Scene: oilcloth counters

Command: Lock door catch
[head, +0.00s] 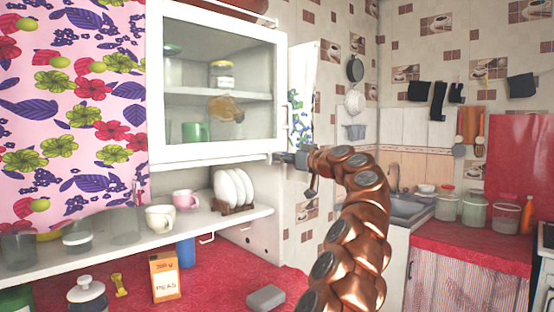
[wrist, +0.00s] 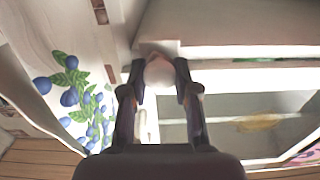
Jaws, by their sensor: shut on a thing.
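A white wall cabinet with a glass door (head: 279,100) hangs at the upper middle of the head view, and the door looks closed. My gripper (head: 281,158) is at the cabinet's lower right corner, just below the door frame. In the wrist view my gripper (wrist: 160,78) has its two dark fingers closed around a pale rounded piece (wrist: 159,71), which appears to be the door catch. The catch is hidden by my gripper in the head view. The catch's exact turn cannot be told.
An open shelf (head: 110,239) below the cabinet holds cups and a rack of plates (head: 233,188). A red counter (head: 217,282) with a peas box (head: 165,277) lies underneath. A blue-patterned cloth (wrist: 83,100) hangs close beside my gripper.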

